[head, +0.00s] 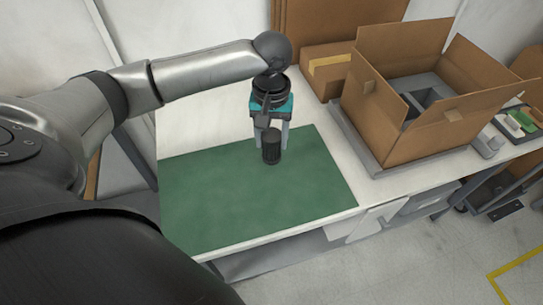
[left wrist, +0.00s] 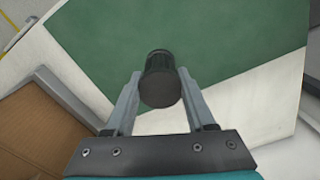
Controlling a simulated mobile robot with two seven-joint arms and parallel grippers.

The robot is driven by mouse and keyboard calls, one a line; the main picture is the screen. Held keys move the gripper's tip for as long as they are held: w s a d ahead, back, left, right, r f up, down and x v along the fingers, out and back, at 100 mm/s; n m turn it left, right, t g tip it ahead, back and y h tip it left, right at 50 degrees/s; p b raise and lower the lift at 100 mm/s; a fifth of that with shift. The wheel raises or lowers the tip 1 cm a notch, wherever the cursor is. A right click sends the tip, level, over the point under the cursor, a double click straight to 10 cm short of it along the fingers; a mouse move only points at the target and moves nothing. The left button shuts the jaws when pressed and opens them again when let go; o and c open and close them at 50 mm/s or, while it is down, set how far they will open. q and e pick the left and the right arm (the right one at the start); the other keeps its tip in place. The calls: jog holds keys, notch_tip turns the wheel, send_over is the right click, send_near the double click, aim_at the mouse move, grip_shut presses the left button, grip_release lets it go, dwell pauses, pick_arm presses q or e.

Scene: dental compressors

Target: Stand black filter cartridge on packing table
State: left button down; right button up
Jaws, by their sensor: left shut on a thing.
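The black filter cartridge (head: 271,146) is a short dark ribbed cylinder. It is upright in the head view, at the far edge of the green mat (head: 250,195) on the white packing table (head: 312,112). My left gripper (head: 271,142) points down over the table and is shut on the cartridge. In the left wrist view the cartridge (left wrist: 160,80) sits between the two grey fingers of the left gripper (left wrist: 160,88). I cannot tell whether its base touches the mat. My right gripper is in neither view.
An open cardboard box (head: 405,130) stands on a grey platform to the right of the mat. A smaller closed carton (head: 326,72) is behind it. A tray with green and white items (head: 518,122) is at the far right. Most of the mat is clear.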

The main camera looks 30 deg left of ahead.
aim_at(271, 153)
pick_arm(q)
jog(key=shift+f, duration=0.4)
notch_tip(271, 153, down, 4)
jog(key=shift+f+b, duration=0.1)
jog(key=shift+b, duration=0.6)
jog(key=shift+f, duration=0.55)
jog(key=shift+c, duration=1.2)
grip_release()
notch_tip(271, 153, up, 12)
jog(key=p, duration=0.3)
jog(key=shift+r, duration=0.1)
